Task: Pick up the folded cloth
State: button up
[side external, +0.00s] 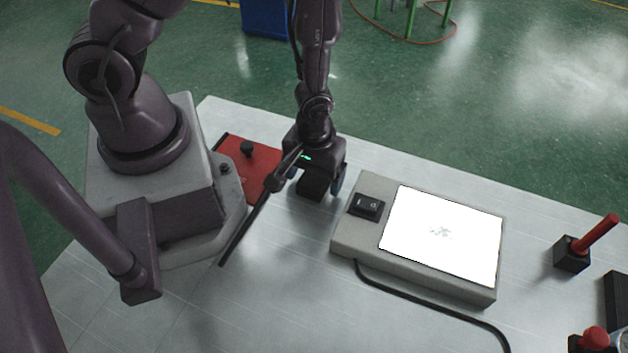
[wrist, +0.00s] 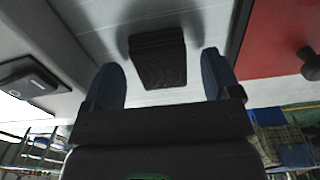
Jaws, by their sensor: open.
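The folded cloth (wrist: 157,58) is a dark, ribbed, block-like bundle on the light table in the wrist view. It sits between and just beyond the two blue fingertips of my gripper (wrist: 163,82), with a gap on each side. My gripper is open and points down at the table. In the side external view my gripper (side external: 316,181) is low over the table, and the dark cloth (side external: 313,189) shows between its fingers. The cloth's upper part is hidden there by the gripper body.
A light box (side external: 450,236) with a bright white panel and a black switch (side external: 367,206) stands right of my gripper. A red plate (side external: 236,150) with a black knob lies to the left. A red-handled tool stand (side external: 572,254) is at far right. A black cable runs along the front.

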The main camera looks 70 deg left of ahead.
aim_at(314, 180)
jog(key=shift+f, duration=0.5)
jog(key=c, duration=1)
notch_tip(314, 180, up, 10)
jog(key=shift+r, duration=0.1)
jog(key=shift+o, duration=0.6)
jog(key=shift+d, duration=0.1)
jog(key=shift+c, duration=0.2)
